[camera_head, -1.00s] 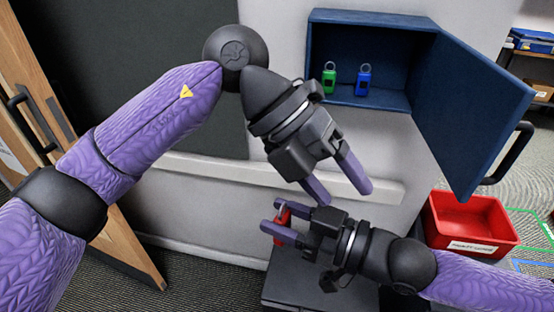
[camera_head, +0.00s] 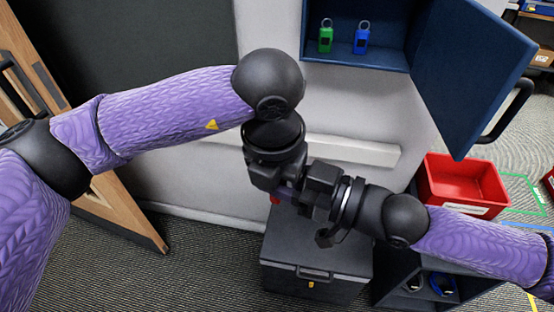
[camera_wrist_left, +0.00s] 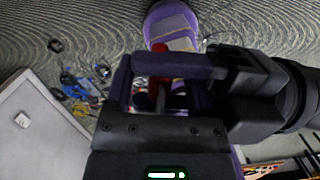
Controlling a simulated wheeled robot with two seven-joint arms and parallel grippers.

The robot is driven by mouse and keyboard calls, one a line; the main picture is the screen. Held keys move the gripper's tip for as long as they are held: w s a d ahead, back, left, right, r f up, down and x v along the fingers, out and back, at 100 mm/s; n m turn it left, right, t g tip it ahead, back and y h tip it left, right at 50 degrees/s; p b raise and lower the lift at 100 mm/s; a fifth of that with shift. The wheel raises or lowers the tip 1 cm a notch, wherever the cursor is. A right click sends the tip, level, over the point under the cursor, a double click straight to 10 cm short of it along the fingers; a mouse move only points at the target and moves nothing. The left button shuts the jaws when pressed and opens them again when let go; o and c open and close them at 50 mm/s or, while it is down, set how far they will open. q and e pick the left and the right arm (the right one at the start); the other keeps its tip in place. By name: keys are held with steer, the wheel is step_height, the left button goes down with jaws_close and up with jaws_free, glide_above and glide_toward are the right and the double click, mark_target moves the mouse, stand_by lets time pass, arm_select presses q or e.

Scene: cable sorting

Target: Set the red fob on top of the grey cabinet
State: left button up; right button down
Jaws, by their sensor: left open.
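The red fob (camera_head: 275,199) shows only as a small red patch in the head view, mostly hidden by my grippers. In the left wrist view the fob (camera_wrist_left: 157,88) lies between the open fingers of my left gripper (camera_wrist_left: 158,78). My right gripper (camera_head: 285,194) reaches in from the right and appears shut on the fob; its fingertips are largely hidden. My left gripper (camera_head: 277,188) points down at the same spot. The grey cabinet (camera_head: 318,248) stands below and slightly right, its flat top bare where visible.
A blue wall cabinet (camera_head: 392,58) with its door open holds a green padlock (camera_head: 325,39) and a blue padlock (camera_head: 361,41). A red bin (camera_head: 462,184) stands right. A dark open shelf (camera_head: 395,285) adjoins the grey cabinet. A wooden door (camera_head: 120,215) is left.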

arm_select(q)
jaws_close()
arm_select(e)
steer(key=shift+c, duration=0.9)
jaws_free()
